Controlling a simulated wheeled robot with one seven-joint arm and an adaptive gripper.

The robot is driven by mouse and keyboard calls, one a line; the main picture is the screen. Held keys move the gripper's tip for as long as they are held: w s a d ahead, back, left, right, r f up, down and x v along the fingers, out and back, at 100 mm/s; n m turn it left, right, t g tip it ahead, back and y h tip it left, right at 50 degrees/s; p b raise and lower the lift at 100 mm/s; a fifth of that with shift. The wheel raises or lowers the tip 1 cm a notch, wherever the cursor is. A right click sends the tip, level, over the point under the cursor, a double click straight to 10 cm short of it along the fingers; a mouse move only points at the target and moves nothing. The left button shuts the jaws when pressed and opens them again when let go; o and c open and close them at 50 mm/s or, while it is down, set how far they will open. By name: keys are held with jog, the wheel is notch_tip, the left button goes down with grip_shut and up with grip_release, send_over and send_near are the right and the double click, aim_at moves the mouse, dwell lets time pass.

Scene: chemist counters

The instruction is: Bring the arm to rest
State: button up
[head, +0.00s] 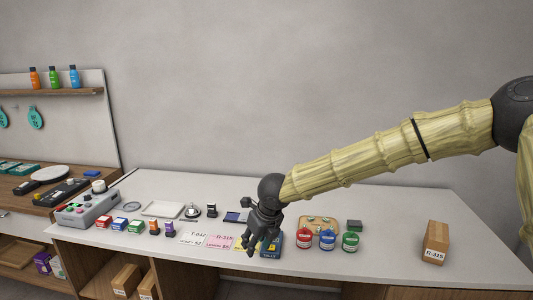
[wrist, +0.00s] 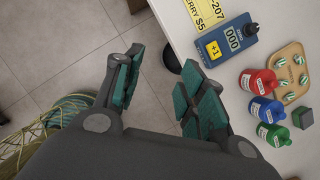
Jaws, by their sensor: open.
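My arm reaches in from the right in the head view, and my gripper (head: 261,248) hangs pointing down over the front part of the white counter (head: 390,262). In the wrist view my gripper (wrist: 157,88) has its two teal-padded fingers spread apart, with nothing between them. Tiled floor and the counter's edge show past the fingers. A blue counter device (head: 275,243) stands right beside the gripper in the head view and is partly hidden by it; it shows in the wrist view (wrist: 228,42) with a "000" display.
Red (head: 304,238), blue (head: 327,239) and green (head: 350,241) bottles stand right of the gripper, before a wooden tray (head: 318,221). Cards (head: 219,241), small boxes and a bell (head: 191,211) lie left. Counter between green bottle and box is clear.

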jog(key=s+d+f+n+h, duration=0.1)
jog(key=s+d+f+n, duration=0.45)
jog(key=f, duration=0.45)
jog(key=s+d+f+n+h, duration=0.1)
jog(key=s+d+f+n, duration=0.3)
jog(key=s+f, duration=0.5)
jog(key=s+d+f+n+h, duration=0.2)
jog(key=s+d+f+n, duration=0.25)
jog(key=f, duration=0.75)
jog(key=s+d+f+n+g, duration=0.1)
jog(key=s+d+f+n, duration=0.1)
jog(key=s, duration=0.6)
jog(key=s+d+f+n+g+y, duration=0.1)
jog(key=s+d+f+n, duration=0.2)
jog(key=s+d+n, duration=0.2)
jog(key=s+d+f+n+g, duration=0.1)
jog(key=s+d+f+n, duration=0.2)
jog(key=s+n, duration=0.4)
jog(key=s+d, duration=0.1)
jog(key=s, duration=0.5)
jog(key=shift+s+d+g, duration=0.15)
jog(key=shift+d+g, duration=0.1)
jog(key=shift+g, duration=0.05)
